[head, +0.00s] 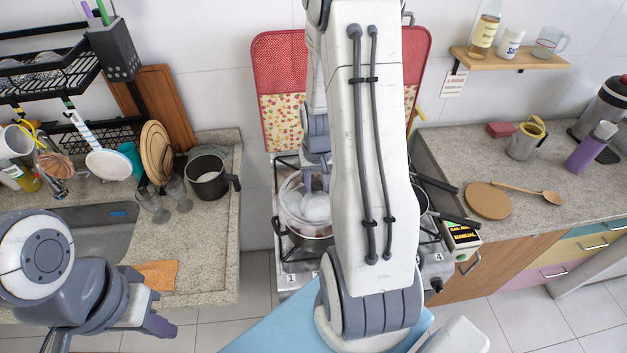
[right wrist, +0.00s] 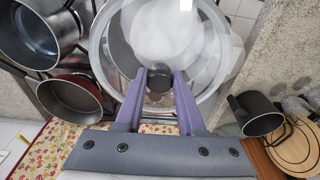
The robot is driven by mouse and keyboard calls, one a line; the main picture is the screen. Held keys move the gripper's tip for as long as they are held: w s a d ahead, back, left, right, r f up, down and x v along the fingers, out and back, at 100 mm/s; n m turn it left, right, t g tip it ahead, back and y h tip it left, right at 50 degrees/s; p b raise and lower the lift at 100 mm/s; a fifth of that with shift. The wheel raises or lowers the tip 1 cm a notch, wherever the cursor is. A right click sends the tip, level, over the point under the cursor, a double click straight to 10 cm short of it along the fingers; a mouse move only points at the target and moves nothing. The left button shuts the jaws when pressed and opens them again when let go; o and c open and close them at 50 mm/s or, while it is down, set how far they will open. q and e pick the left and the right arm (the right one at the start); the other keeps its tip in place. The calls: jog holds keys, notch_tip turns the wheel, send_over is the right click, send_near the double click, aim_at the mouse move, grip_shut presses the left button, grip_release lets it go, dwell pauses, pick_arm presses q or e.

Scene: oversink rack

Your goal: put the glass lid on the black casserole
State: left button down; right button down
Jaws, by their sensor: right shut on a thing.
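The glass lid (head: 293,207) is clear, with a pale rim, over the left part of the stove in the head view. It fills the upper middle of the right wrist view (right wrist: 103,62). My right gripper (right wrist: 159,82) is shut on the lid's dark knob; in the head view its arm hides much of it. A dark pot, seemingly the black casserole (head: 312,243), stands on the stove directly below the lid, partly hidden by it. I cannot tell whether lid and rim touch. My left gripper (head: 160,324) is low at the left, away from both; its jaw opening is unclear.
A red-rimmed pan (right wrist: 72,97) and a steel pot (right wrist: 38,38) are beside the lid on the stove. A black saucepan (head: 207,176) stands on the left counter. A red patterned board (head: 281,100) leans behind the stove.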

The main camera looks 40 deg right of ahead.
aim_at(317, 194)
jog(key=shift+f+b, duration=2)
jog(key=shift+f, duration=0.65)
jog(key=shift+s, duration=0.1)
grip_release()
jog(key=shift+a, duration=0.1)
jog(key=shift+r+p, duration=3.1)
jog(key=shift+r, duration=0.45)
jog(key=shift+f, duration=0.1)
